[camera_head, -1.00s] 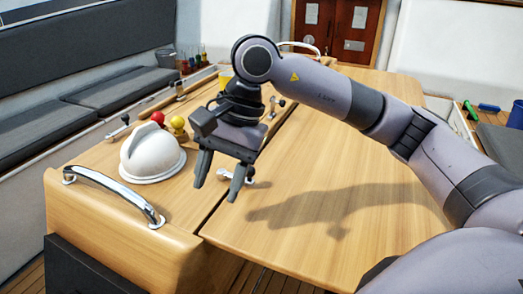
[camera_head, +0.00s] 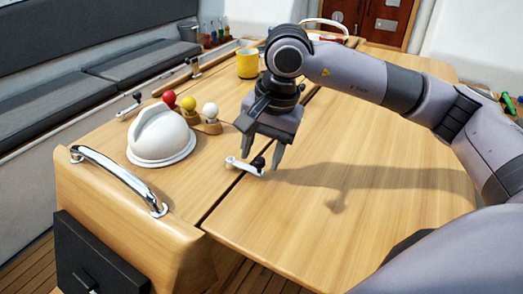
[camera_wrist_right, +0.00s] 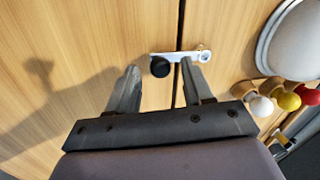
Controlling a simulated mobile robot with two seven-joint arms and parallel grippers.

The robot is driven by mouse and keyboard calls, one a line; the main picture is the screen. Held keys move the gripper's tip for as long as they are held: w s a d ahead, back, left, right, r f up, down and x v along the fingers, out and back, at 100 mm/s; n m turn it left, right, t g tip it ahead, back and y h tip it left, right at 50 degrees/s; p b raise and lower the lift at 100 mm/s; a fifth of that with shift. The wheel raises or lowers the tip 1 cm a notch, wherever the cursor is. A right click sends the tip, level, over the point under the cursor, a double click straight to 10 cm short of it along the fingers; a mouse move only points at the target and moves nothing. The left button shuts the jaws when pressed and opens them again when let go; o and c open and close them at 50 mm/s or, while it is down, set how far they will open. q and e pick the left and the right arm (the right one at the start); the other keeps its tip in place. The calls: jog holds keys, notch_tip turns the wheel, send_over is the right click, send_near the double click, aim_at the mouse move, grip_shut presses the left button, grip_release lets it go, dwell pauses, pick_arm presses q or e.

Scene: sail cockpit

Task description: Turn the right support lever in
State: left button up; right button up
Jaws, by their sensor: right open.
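The support lever (camera_head: 243,166) is a short chrome arm with a black knob (camera_head: 258,162), lying across the seam between the fixed tabletop and the right leaf. In the right wrist view the lever (camera_wrist_right: 190,56) also crosses the dark seam, and its black knob (camera_wrist_right: 160,66) shows between my fingertips. My right gripper (camera_head: 260,156) points down over the knob end, open and empty, with one finger on either side of the knob in the picture. Whether a finger touches the knob I cannot tell. My left gripper is out of view.
A white compass dome (camera_head: 160,137) stands left of the lever, with red, yellow and white ball knobs (camera_head: 188,103) behind it. A chrome handrail (camera_head: 115,180) is at the front left. A yellow cup (camera_head: 247,63) stands farther back. The right table leaf (camera_head: 380,150) is clear.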

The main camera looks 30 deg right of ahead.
jog(key=shift+f, duration=0.45)
grip_shut()
jog(key=shift+w, duration=0.1)
